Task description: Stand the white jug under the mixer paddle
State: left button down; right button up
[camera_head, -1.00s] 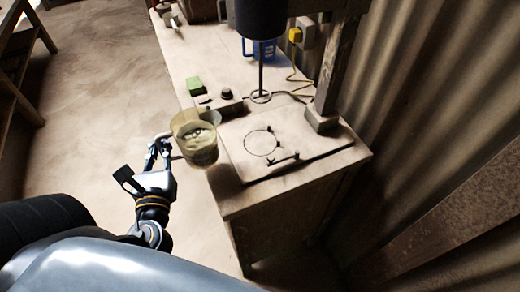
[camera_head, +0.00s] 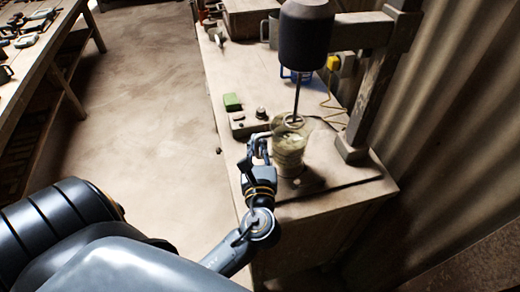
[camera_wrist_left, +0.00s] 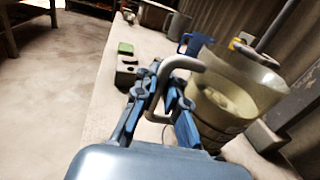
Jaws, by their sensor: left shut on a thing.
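My left gripper (camera_head: 258,150) is shut on the handle of a pale, translucent jug (camera_head: 290,152). The wrist view shows the fingers (camera_wrist_left: 160,92) around the grey handle (camera_wrist_left: 183,64), with the jug body (camera_wrist_left: 225,100) to the right. The jug looks roughly upright over the mixer's base plate (camera_head: 345,172). The mixer paddle's shaft (camera_head: 297,92) hangs from the dark motor head (camera_head: 306,38), and its lower end overlaps the jug's mouth in the head view. I cannot tell whether the jug touches the plate. The ring mark on the plate is hidden. My right gripper is not in view.
The mixer's post (camera_head: 370,100) stands right of the jug. A control box (camera_head: 248,122) and a green block (camera_head: 232,102) lie to the left. Another table (camera_head: 50,60) is far left, with open floor between.

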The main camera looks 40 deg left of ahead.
aim_at(259, 155)
pick_arm(q)
jog(key=shift+w+d+r, duration=0.1)
jog(key=shift+w+d, duration=0.15)
jog(key=shift+w, duration=0.05)
jog(key=shift+f, duration=0.3)
notch_tip(259, 155, down, 3)
jog(key=shift+r, duration=0.1)
jog(key=c, duration=1.4)
grip_release()
jog(key=shift+s+f, duration=0.1)
jog(key=shift+f, duration=0.15)
